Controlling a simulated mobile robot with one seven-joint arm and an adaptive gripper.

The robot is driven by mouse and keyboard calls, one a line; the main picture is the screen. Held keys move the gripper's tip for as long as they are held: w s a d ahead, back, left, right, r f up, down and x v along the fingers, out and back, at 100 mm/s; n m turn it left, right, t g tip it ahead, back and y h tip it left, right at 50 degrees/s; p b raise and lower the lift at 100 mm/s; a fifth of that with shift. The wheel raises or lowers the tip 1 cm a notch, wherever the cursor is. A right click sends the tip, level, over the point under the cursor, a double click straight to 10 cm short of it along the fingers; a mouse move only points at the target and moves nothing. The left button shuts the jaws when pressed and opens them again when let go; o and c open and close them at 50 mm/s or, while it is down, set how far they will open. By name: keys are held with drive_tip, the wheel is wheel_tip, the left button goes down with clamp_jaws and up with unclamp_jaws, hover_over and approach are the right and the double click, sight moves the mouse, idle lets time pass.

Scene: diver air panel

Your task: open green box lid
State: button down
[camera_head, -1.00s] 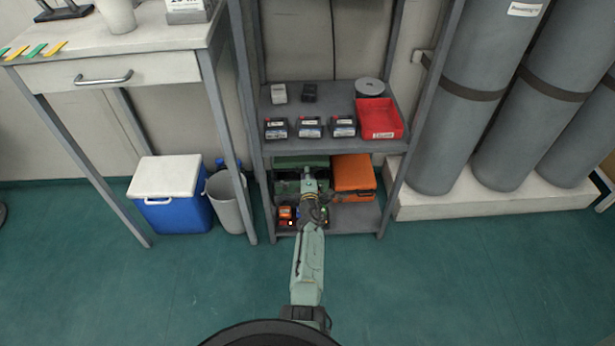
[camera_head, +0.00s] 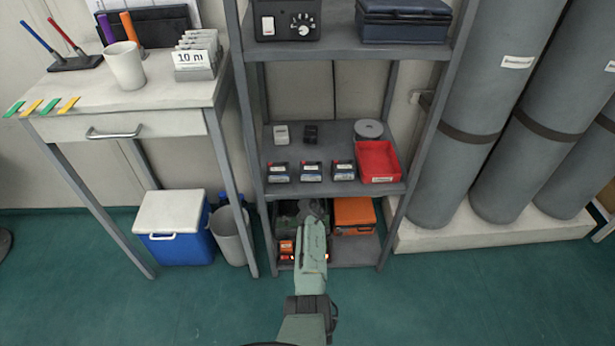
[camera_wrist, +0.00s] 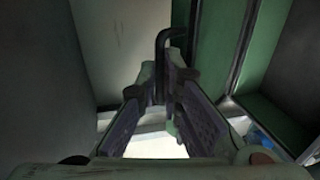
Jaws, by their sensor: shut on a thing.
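The green box (camera_head: 289,212) is on the bottom shelf, dark and partly covered by my arm and the shelf above. In the wrist view a dark bent bar (camera_wrist: 164,45), which looks like a handle, stands between my fingertips. My gripper (camera_wrist: 163,84) is shut on this bar. Green panels (camera_wrist: 222,45) rise to the right of the fingers, with a dark hollow (camera_wrist: 268,118) beside them. I cannot tell which panel is the lid, or how far it is raised.
An orange case (camera_head: 353,214) sits right of the green box. Close above is a grey shelf (camera_head: 340,193) with a red tray (camera_head: 378,161) and small black packs. A shelf post (camera_head: 395,225) stands right. A grey bin (camera_head: 231,237) and blue cooler (camera_head: 176,230) stand left.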

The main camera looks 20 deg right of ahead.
drive_tip(key=shift+w+r, duration=0.3)
drive_tip(key=shift+r, duration=0.15)
drive_tip(key=c, duration=2)
unclamp_jaws()
drive_tip(key=shift+r, duration=0.1)
drive_tip(key=shift+o, duration=1.2)
drive_tip(key=shift+s+f, duration=0.1)
drive_tip(key=shift+f, duration=0.1)
drive_tip(key=shift+d, duration=0.1)
drive_tip(key=v, duration=0.7)
drive_tip(key=shift+s, duration=0.25)
